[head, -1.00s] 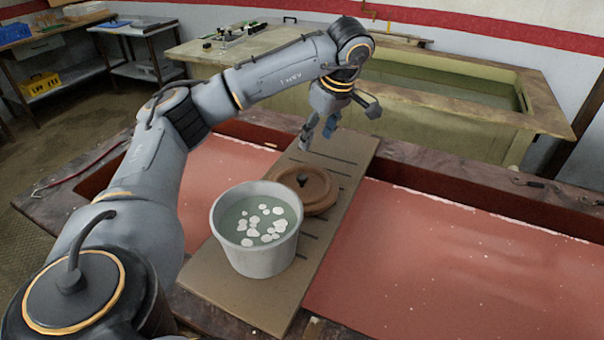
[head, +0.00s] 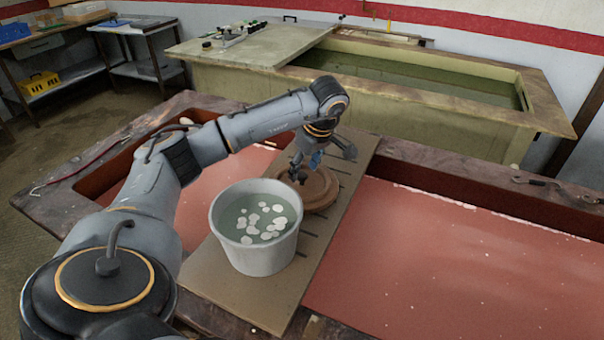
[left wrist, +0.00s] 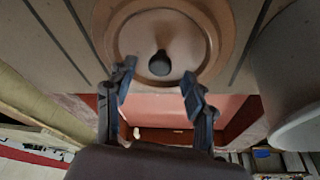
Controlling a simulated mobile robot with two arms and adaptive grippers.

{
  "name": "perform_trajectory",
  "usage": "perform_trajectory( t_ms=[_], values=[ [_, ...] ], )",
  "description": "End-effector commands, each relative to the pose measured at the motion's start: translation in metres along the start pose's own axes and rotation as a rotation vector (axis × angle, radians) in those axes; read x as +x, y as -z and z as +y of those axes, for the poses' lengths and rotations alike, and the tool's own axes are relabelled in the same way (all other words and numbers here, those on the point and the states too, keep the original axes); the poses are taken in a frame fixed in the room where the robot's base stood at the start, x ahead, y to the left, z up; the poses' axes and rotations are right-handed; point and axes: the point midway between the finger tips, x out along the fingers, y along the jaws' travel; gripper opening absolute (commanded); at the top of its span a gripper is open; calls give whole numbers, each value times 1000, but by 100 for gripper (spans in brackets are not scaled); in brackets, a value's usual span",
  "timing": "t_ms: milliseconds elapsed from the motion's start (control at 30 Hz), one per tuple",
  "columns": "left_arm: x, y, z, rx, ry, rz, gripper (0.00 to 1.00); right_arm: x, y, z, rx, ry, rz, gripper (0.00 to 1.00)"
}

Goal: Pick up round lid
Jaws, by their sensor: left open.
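The round lid (head: 318,192) is brown with a dark knob and lies flat on the slotted board, just behind the grey bucket. In the left wrist view the lid (left wrist: 120,30) fills the top middle, with its dark knob (left wrist: 160,63) near the lid's lower edge. My left gripper (head: 298,180) is above the lid, close to the knob. In the left wrist view my left gripper (left wrist: 157,82) is open, its two fingers apart on either side of the knob, with nothing between them held. My right gripper is not in view.
The grey bucket (head: 255,258) holds pale liquid with white pieces and stands right in front of the lid. The brown board (head: 220,280) lies across a red-lined basin (head: 450,260). A greenish tank (head: 400,118) stands behind.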

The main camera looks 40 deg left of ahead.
Motion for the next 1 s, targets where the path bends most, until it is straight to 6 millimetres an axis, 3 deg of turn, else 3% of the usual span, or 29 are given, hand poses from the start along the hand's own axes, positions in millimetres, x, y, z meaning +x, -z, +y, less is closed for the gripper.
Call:
perform_trajectory(
  t_ms=[133,400,667,1000],
  values=[
    [16,0,0,0,0,0,54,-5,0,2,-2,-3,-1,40],
    [19,0,0,0,-2,0,54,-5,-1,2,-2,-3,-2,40],
    [19,0,0,0,-1,0,1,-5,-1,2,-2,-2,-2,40],
    [18,0,0,-1,-2,0,0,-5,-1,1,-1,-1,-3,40]
  ],
)
